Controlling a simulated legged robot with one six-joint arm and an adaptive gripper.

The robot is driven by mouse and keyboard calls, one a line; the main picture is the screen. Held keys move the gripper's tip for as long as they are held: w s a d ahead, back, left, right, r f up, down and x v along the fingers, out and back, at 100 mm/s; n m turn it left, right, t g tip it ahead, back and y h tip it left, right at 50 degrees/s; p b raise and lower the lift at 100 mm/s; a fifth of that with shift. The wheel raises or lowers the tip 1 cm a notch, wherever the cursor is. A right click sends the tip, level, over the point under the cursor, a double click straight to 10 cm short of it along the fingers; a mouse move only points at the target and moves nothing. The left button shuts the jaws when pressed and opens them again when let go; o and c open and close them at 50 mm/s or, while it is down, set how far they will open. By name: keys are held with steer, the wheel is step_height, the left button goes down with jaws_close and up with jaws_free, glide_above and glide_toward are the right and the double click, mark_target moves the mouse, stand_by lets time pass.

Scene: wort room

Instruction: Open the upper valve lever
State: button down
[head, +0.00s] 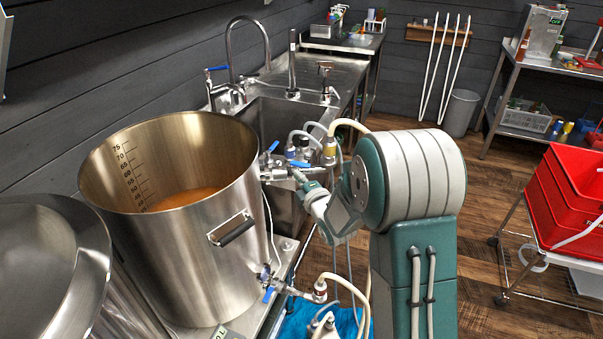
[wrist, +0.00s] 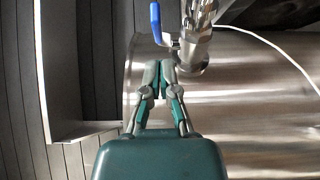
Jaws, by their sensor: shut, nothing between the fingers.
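The upper valve (head: 280,172) sticks out from the right side of the steel kettle (head: 180,250), near its rim. Its lever has a blue grip (head: 272,147), which points up and away from the valve. The blue lever also shows in the wrist view (wrist: 156,22), beside the steel valve body. My gripper (head: 302,178) is close to the upper valve in the head view. In the wrist view my gripper (wrist: 160,66) has its fingertips together, just below the lever and valve in the picture, with nothing visible between them. The exact gap to the lever is hard to tell.
A lower valve (head: 268,290) with a blue lever sits near the kettle's base, with a hose fitting (head: 320,290). Pale hoses (head: 348,124) run close to my arm. A sink (head: 265,120) stands behind. Red crates (head: 575,205) stand at the right, with open floor between.

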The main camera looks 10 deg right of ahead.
mark_target(309, 164)
steer(key=shift+w+d, duration=0.55)
steer(key=shift+w, duration=0.25)
steer(key=shift+w+d+n+y, duration=0.1)
steer(key=shift+d+n+y, duration=0.15)
steer(key=shift+y, duration=0.25)
steer(key=shift+w+d+n+g+y, duration=0.15)
steer(key=shift+n+g+y, duration=0.15)
steer(key=shift+n+y, duration=0.1)
steer(key=shift+w+d+n+g+y, duration=0.3)
steer(key=shift+w+d+n+y, duration=0.2)
steer(key=shift+w+y, duration=0.2)
steer(key=shift+w+d+n+g+y, duration=0.35)
steer(key=shift+w+d+y, duration=0.25)
steer(key=shift+w, duration=0.15)
steer(key=shift+a, duration=0.1)
